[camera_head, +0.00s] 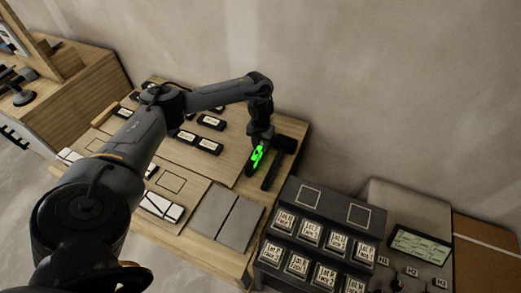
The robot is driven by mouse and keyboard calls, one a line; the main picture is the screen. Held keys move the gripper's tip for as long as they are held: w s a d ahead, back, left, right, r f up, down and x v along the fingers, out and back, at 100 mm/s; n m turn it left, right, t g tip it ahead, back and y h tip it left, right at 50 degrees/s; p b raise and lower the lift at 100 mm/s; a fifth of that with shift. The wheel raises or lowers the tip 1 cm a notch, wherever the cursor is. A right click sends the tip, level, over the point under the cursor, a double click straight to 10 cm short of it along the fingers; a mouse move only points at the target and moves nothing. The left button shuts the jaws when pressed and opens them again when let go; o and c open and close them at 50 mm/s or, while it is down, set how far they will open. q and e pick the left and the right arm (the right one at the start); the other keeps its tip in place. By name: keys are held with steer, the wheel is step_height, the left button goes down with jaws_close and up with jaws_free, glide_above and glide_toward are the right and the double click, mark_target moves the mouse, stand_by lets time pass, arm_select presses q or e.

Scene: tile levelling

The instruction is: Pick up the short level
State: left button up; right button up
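My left arm comes in from the left, and its gripper (256,152) points down over the right part of the wooden table. A small bright green thing with dark parts (257,158), possibly the short level, is right at the fingertips. The gripper partly hides it, and it is too small to tell whether the fingers are closed on it or only around it. My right gripper is out of view.
A dark mallet-shaped tool (283,146) lies just right of the gripper. Grey tiles (226,215) and several dark labelled blocks (210,121) lie on the wooden table (262,190). A dark rack of labelled pieces (322,235) stands at the right front. A wall rises behind.

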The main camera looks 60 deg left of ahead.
arm_select(q)
jaws_close()
